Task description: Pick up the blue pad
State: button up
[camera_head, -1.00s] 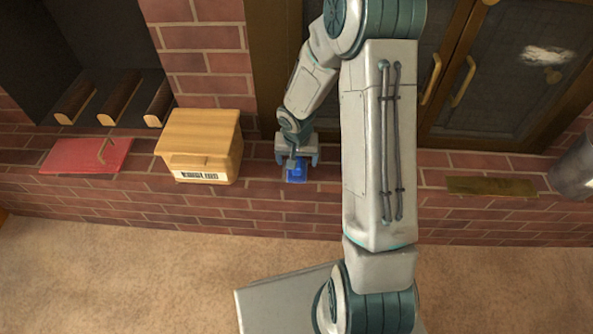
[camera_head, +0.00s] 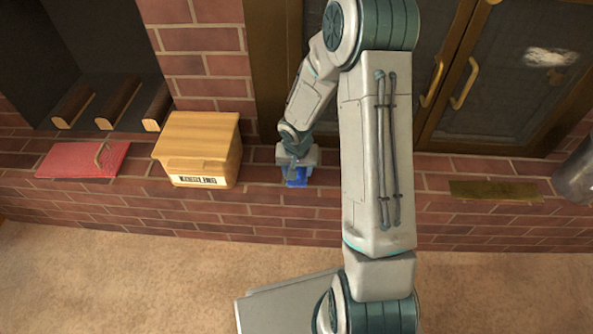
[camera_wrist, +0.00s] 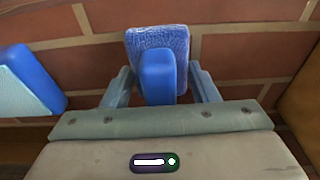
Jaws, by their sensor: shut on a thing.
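The blue pad (camera_wrist: 172,40) is in the wrist view, a textured blue block with a smooth blue grip part facing the camera. My gripper (camera_wrist: 160,88) has its two fingers on either side of that part and is shut on it. In the head view the blue pad (camera_head: 296,180) shows small below my gripper (camera_head: 297,170), over the brick ledge. Whether the pad is clear of the ledge cannot be told. A second blue piece with a pale light-blue face (camera_wrist: 28,82) lies at the left of the wrist view, apart from my gripper.
A wooden box (camera_head: 200,150) with a label stands on the ledge left of my gripper. A red book-like item (camera_head: 82,160) lies farther left. A brass plate (camera_head: 495,190) and a metal cylinder (camera_head: 577,172) are at the right. Glass doors (camera_head: 500,90) stand behind.

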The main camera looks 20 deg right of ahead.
notch_tip(320, 180, up, 4)
jog(key=p, duration=0.2)
jog(key=shift+r+p, duration=0.15)
jog(key=shift+p, duration=0.2)
jog(key=d+r+p, duration=0.5)
jog(key=d+r, duration=0.1)
jog(key=d, duration=0.5)
jog(key=shift+w+d+r, duration=0.35)
jog(key=shift+w, duration=0.1)
jog(key=shift+o, duration=0.7)
jog(key=shift+d, duration=0.1)
jog(key=s+d+b, duration=0.1)
jog(key=s+d, duration=0.5)
jog(key=d, duration=0.1)
notch_tip(320, 180, down, 7)
jog(key=b, duration=0.5)
jog(key=shift+r+b, duration=0.15)
jog(key=shift+b, duration=0.15)
jog(key=shift+s+f+b, duration=0.1)
jog(key=shift+f+b, duration=0.2)
jog(key=shift+f, duration=0.25)
